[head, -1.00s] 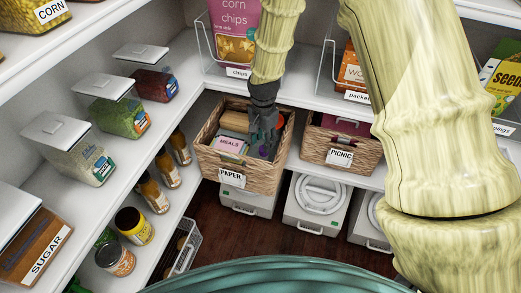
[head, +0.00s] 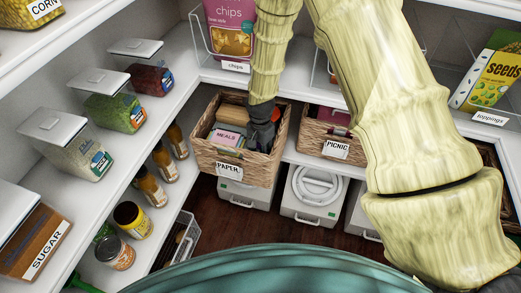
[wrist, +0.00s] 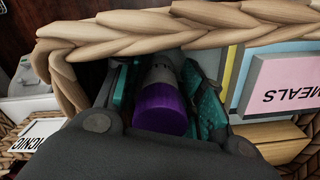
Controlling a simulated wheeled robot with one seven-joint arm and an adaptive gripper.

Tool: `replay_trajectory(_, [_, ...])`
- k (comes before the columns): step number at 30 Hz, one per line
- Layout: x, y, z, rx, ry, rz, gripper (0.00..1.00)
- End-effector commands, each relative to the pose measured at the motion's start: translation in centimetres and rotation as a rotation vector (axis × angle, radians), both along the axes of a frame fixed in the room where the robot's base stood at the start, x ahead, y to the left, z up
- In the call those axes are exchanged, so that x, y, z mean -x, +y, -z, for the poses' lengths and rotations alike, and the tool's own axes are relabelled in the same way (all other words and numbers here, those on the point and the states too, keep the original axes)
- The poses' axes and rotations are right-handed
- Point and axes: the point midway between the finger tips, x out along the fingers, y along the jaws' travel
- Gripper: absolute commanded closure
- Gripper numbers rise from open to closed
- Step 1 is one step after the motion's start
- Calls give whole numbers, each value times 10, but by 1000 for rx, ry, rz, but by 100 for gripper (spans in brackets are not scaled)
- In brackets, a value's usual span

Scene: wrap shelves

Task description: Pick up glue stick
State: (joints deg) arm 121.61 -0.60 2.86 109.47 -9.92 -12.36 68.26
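The glue stick (wrist: 162,108), with a purple end and a grey body, shows in the wrist view inside the woven basket labelled PAPER (head: 233,172). My gripper (wrist: 165,75) reaches down into the basket, with its teal-padded fingers on either side of the glue stick. The fingers look open around it, close to its sides; firm contact on both sides does not show. In the head view my gripper (head: 262,132) is at the right side of the basket and hides the glue stick. The basket's rim (wrist: 190,25) crosses the top of the wrist view.
A pink MEALS box (head: 228,138) and other boxes fill the basket's left side. The PICNIC basket (head: 335,150) stands to the right. The upper shelf with the chips bin (head: 235,66) is close above. Jars and spice containers line the left shelves.

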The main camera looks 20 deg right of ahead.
Motion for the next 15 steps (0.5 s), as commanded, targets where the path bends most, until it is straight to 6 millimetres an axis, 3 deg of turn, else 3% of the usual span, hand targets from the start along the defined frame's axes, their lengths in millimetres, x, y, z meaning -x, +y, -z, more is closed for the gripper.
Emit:
replay_trajectory(11, [0,0,8,0,-1,0,61])
replay_trajectory(15, [0,0,8,0,0,0,85])
